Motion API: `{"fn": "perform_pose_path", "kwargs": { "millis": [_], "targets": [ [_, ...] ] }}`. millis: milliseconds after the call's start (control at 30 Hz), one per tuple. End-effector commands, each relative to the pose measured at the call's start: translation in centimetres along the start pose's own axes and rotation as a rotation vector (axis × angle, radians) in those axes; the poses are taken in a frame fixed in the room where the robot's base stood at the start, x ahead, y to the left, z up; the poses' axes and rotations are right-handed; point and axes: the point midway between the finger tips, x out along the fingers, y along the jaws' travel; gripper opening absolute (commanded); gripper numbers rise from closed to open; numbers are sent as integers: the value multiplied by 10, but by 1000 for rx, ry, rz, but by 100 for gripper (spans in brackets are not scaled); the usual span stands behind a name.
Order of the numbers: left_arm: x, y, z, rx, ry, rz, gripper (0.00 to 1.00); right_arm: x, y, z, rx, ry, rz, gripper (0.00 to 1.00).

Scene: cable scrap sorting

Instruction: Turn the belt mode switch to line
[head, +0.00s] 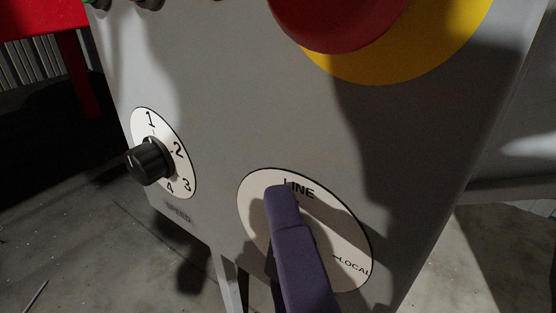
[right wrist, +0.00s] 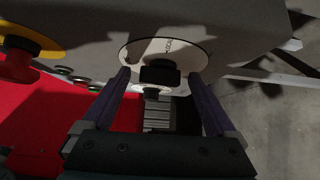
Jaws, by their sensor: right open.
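The belt mode switch's round white plate (head: 335,235), marked LINE at the top and LOCAL at the lower right, is on the grey control panel. In the head view its knob is hidden behind a purple finger of my right gripper (head: 287,215). In the right wrist view the black knob (right wrist: 159,74) stands out from the white plate (right wrist: 133,53). My right gripper (right wrist: 161,84) is open, with one purple finger on each side of the knob and gaps showing. I cannot tell which mark the knob points at. My left gripper is not in view.
A black speed knob (head: 148,160) on a dial numbered 1 to 4 sits left of the switch. A big red button (head: 335,20) on a yellow disc (head: 420,55) is above. The grey panel (head: 225,100) between them is clear. A red frame (head: 70,50) stands at the left.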

Motion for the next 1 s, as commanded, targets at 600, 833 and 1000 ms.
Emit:
{"fn": "perform_pose_path", "kwargs": {
  "millis": [600, 833, 1000],
  "targets": [
    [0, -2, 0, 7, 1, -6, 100, 1, 0, 0, 0, 0, 0, 51],
    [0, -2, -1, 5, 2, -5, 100, 1, 0, 0, 0, 0, 0, 25],
    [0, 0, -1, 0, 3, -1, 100, 1, 0, 0, 0, 0, -1, 8]
  ]
}}
